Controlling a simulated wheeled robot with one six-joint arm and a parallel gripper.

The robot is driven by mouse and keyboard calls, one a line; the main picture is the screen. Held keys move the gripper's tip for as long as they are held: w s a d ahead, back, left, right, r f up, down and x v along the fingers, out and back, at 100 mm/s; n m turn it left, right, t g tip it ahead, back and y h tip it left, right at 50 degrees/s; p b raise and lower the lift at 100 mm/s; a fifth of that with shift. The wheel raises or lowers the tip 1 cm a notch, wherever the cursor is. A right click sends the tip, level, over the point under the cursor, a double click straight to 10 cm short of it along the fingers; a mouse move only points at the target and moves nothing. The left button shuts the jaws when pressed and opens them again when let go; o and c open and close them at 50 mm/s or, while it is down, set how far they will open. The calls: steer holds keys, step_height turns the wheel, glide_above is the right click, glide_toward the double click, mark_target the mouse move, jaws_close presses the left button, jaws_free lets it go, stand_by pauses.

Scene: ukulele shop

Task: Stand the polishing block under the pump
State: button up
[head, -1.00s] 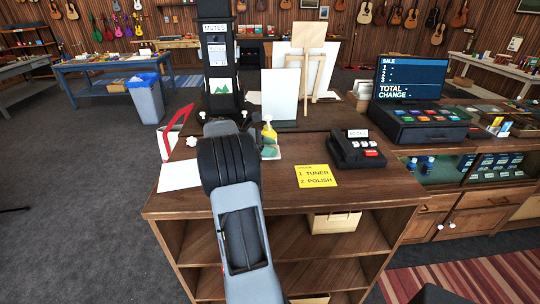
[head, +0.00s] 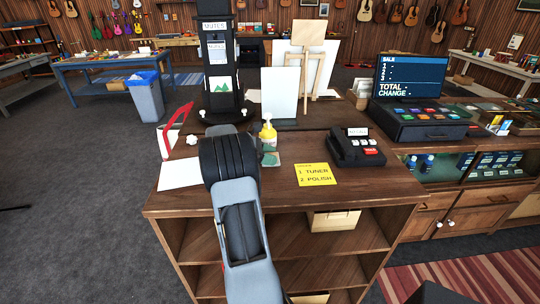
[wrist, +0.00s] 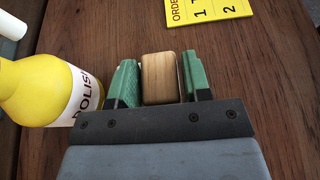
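The polishing block (wrist: 160,78), light wood with rounded edges, sits between the two green fingers of my gripper (wrist: 161,82) in the wrist view. The fingers lie close along both its sides and look shut on it. The yellow pump bottle (wrist: 38,92), marked POLISH, stands to the left of the left finger, apart from the block. In the head view the bottle (head: 268,137) shows on the counter just beyond my gripper. A green patch there looks like a finger; my arm hides the block.
A yellow order card (head: 316,175) lies to the right on the wooden counter (head: 240,199). A white panel (head: 280,92) and a dark tower (head: 218,70) stand behind. A white sheet (head: 180,175) and red-edged stand (head: 172,130) are left.

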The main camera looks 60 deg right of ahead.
steer(key=shift+o, duration=1.4)
